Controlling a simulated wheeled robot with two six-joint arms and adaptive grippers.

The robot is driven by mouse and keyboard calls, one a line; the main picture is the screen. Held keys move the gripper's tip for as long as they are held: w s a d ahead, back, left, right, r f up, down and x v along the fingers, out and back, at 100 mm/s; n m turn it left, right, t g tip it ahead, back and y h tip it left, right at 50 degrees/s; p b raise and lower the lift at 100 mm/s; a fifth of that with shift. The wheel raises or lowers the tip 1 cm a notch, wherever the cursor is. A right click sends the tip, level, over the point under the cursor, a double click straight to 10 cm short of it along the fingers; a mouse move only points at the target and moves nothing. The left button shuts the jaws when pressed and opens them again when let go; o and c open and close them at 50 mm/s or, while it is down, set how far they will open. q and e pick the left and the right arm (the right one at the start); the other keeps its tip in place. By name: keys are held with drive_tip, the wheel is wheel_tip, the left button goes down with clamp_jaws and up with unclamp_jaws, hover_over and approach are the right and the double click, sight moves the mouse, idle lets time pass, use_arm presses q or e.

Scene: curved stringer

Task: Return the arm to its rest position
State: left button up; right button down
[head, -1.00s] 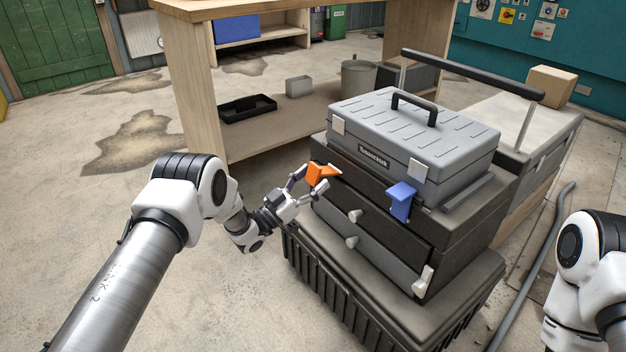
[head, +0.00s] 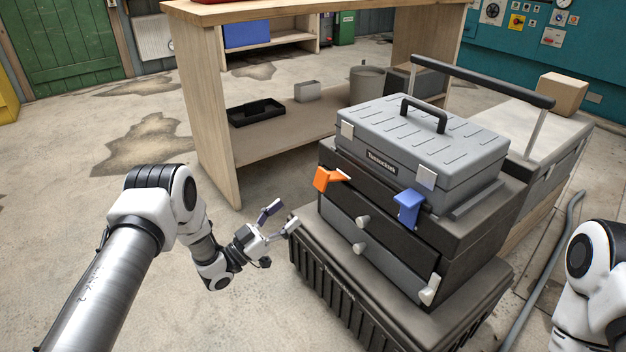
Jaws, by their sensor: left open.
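My left gripper (head: 283,218) is open and empty. It is in the air left of the stacked tool chest (head: 440,222), apart from it. An orange latch (head: 326,179) sticks out at the chest's upper left corner, up and to the right of the gripper. A blue latch (head: 408,207) is on the chest's upper front edge. My left arm (head: 140,225) comes in from the lower left and bends at the elbow. Part of my right arm (head: 590,265) shows at the right edge; its gripper is out of the picture.
A grey toolbox (head: 425,142) sits on top of the chest. A wooden workbench (head: 215,120) stands behind, with a black tray (head: 254,110) on its lower shelf. A grey hose (head: 540,270) lies on the floor at right. The floor around my left arm is clear.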

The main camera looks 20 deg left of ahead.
use_arm(q)
drive_tip(key=s+d+f+n+g+y+p, duration=0.2)
drive_tip(key=s+d+f+n+y, duration=0.15)
drive_tip(key=d, duration=0.35)
drive_tip(key=s+f+n+g+y, duration=0.2)
drive_tip(key=s+f+g+y, duration=0.35)
drive_tip(key=s+f, duration=0.5)
drive_tip(key=s+a+f+n+g+y, duration=0.1)
drive_tip(key=s+a+f+g+y, duration=0.15)
drive_tip(key=s, duration=0.55)
drive_tip(key=s+a+f+n+g+y, duration=0.1)
drive_tip(key=s+g, duration=0.3)
drive_tip(key=s, duration=0.4)
drive_tip(key=s+a+f+n+g+y, duration=0.1)
drive_tip(key=s+a+f+g, duration=0.15)
drive_tip(key=s, duration=0.55)
wheel_tip(320, 180, up, 38)
drive_tip(key=s+g+p, duration=0.1)
drive_tip(key=p, duration=3.7)
drive_tip(key=shift+s+a, duration=0.15)
drive_tip(key=shift+s, duration=0.05)
